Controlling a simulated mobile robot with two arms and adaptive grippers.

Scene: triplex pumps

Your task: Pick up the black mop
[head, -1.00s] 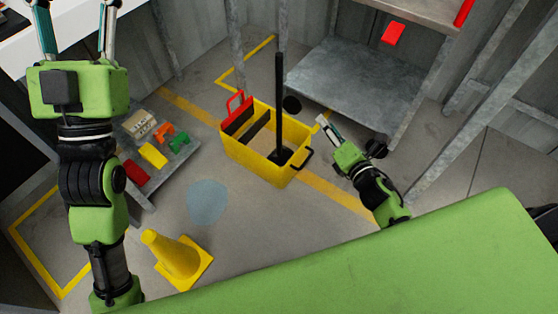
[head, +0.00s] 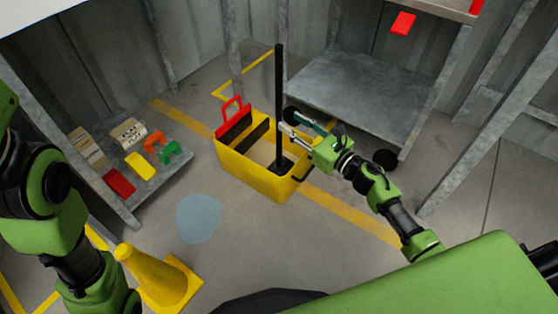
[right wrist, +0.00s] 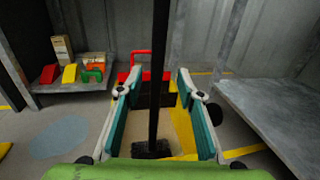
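The black mop (head: 278,85) stands upright in the yellow mop bucket (head: 255,180), its dark head resting inside on the bottom. My right gripper (head: 291,122) is open beside the mop's handle, with its fingertips close to the handle on its right. In the right wrist view the mop handle (right wrist: 157,70) runs vertically between the two spread fingers (right wrist: 152,84); I see no finger closed on it. My left arm shows at the left edge of the head view, but its gripper is outside the picture.
A grey shelf (head: 350,90) stands behind right. A low shelf at left (head: 140,198) holds red, yellow, orange and green items and boxes. A yellow cone (head: 155,275) and a bluish puddle (head: 199,218) are on the floor in front. A red handle rises from the bucket.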

